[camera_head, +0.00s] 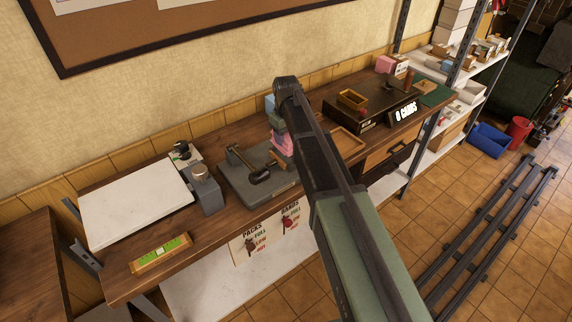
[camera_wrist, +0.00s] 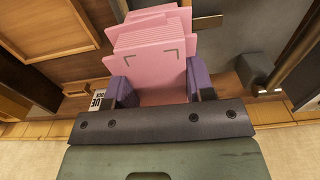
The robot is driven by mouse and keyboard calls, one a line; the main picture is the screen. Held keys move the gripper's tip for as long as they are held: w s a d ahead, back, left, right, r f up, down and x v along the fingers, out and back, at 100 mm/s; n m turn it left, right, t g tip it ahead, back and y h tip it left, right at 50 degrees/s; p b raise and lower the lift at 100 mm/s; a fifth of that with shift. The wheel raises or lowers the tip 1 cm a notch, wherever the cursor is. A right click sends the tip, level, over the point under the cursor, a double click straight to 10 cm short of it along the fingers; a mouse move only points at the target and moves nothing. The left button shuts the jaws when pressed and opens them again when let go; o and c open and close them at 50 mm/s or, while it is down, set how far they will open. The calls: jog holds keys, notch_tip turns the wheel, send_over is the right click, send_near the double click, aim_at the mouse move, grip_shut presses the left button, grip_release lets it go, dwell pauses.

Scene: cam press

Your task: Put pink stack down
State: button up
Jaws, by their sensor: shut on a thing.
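The pink stack (camera_head: 284,145) is a pile of thin flat pink sheets or cards. In the wrist view the pink stack (camera_wrist: 150,42) fills the space between the two purple fingers of my gripper (camera_wrist: 159,86), which is shut on it. Some sheets at its far end look slightly fanned. In the head view my arm covers most of my gripper, and the stack shows just left of the arm, by the back of the grey press base. I cannot tell whether the stack touches anything below.
The grey press (camera_head: 236,187) with a black-headed lever stands on the wooden bench left of my arm. A white board (camera_head: 135,204) lies further left. A dark box marked "0 CARDS" (camera_head: 375,104), a wooden tray (camera_head: 348,143) and a pink block (camera_head: 384,64) are to the right.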

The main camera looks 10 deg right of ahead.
notch_tip(320, 180, down, 6)
jog(key=b, duration=0.4)
jog(key=shift+r, duration=0.45)
jog(key=shift+f, duration=0.2)
jog(key=o, duration=1)
jog(key=shift+r, duration=0.1)
